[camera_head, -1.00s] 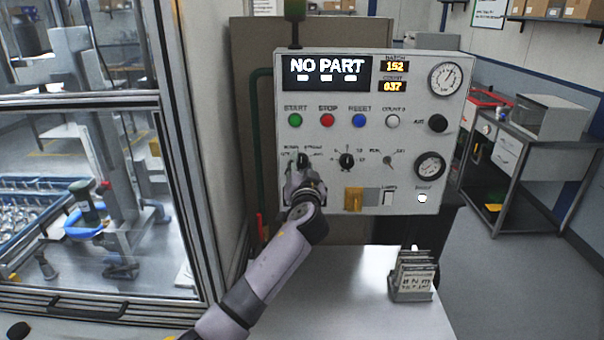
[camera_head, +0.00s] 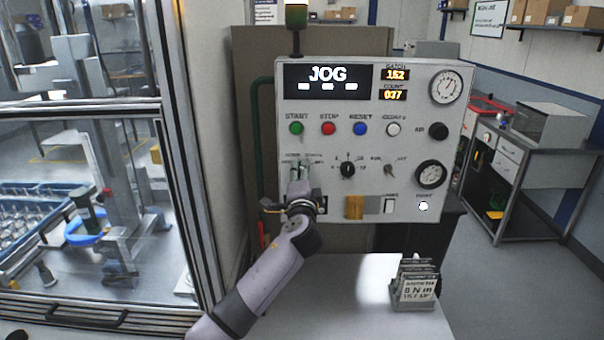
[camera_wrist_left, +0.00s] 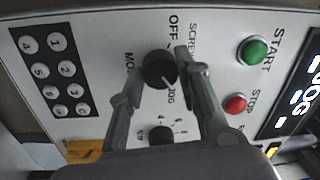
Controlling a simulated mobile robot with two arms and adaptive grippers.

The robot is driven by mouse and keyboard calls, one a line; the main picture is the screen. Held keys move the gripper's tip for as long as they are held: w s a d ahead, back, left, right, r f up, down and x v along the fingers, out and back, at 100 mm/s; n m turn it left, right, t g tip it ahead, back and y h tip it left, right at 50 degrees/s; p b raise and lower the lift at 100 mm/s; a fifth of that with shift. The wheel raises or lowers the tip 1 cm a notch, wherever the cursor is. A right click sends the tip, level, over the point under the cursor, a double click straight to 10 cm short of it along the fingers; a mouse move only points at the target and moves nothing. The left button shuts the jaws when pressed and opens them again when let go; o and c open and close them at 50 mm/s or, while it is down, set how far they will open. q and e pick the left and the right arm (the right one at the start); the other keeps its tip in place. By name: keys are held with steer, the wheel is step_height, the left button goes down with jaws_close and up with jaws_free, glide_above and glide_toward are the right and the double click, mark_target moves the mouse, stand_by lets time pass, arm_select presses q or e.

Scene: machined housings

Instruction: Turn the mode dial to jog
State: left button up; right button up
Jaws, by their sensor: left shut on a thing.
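The mode dial (camera_wrist_left: 160,70) is a black round knob on the light panel (camera_head: 400,165). In the left wrist view its white pointer mark lies towards the JOG label, with OFF on another side. My left gripper (camera_wrist_left: 159,74) is shut on the dial, one finger on each side. In the head view my left gripper (camera_head: 300,172) reaches up to the panel's lower left and hides most of the dial. The display (camera_head: 328,79) at the panel's top left reads JOG. My right gripper is not in view.
A numbered black dial (camera_head: 347,169) sits right of the mode dial. Green (camera_head: 296,128), red (camera_head: 328,129) and blue (camera_head: 360,128) buttons are above. A keypad (camera_wrist_left: 53,72) shows in the wrist view. A card holder (camera_head: 414,292) stands on the table below.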

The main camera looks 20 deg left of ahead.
arm_select(q)
steer(key=shift+m+p, duration=0.4)
steer(key=shift+m, duration=0.9)
steer(key=shift+f, duration=0.1)
steer(key=o, duration=1.1)
steer(key=shift+o, duration=0.2)
steer(key=r+v, duration=0.1)
steer(key=v, duration=1.1)
steer(key=shift+f, duration=0.4)
steer(key=shift+a, duration=0.1)
